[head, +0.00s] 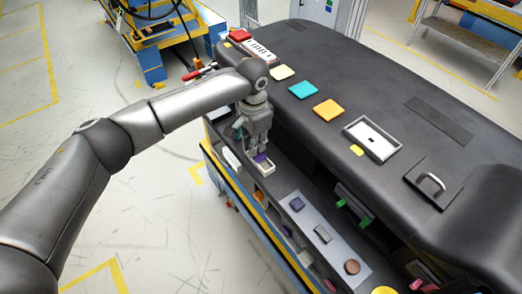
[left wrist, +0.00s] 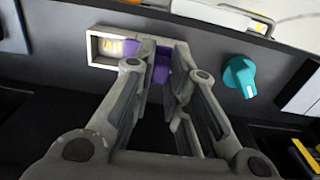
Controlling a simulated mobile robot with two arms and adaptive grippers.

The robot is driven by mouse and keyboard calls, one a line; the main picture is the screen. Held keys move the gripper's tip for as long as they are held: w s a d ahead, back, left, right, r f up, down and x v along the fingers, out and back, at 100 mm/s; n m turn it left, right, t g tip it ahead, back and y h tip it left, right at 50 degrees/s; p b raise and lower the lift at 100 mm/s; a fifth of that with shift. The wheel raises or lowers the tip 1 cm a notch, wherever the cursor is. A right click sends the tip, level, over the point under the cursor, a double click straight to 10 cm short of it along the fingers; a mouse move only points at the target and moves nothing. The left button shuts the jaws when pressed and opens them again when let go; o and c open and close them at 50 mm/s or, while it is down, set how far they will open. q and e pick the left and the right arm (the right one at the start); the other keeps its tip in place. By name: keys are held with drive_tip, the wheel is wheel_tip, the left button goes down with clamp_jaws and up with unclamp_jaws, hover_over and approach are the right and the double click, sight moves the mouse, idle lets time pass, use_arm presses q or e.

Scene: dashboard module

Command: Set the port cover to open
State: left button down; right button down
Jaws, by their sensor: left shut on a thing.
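The port cover (left wrist: 160,72) is a purple piece at the right part of a white-framed port (left wrist: 92,50) on the dark dashboard front. The left part of the port is uncovered and shows a bright, yellowish inside. My left gripper (left wrist: 160,52) is shut on the purple cover, and its fingers hide much of it and the right end of the frame. In the head view the cover (head: 261,158) shows just under my left gripper (head: 256,155), against the white frame (head: 264,168). My right gripper is not in view.
A teal knob (left wrist: 239,76) sits right of the port in the left wrist view. The dashboard top (head: 330,70) carries coloured squares, a white-framed switch (head: 371,138) and a handle (head: 432,182). A grey panel with buttons (head: 322,236) lies nearer. Floor at left is clear.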

use_arm(q)
drive_tip(key=shift+w+a, duration=0.4)
drive_tip(key=shift+w, duration=0.15)
drive_tip(key=c, duration=1.4)
unclamp_jaws()
drive_tip(key=shift+c, duration=0.2)
drive_tip(key=shift+r, duration=0.15)
wheel_tip(320, 180, up, 12)
drive_tip(key=shift+f, duration=0.2)
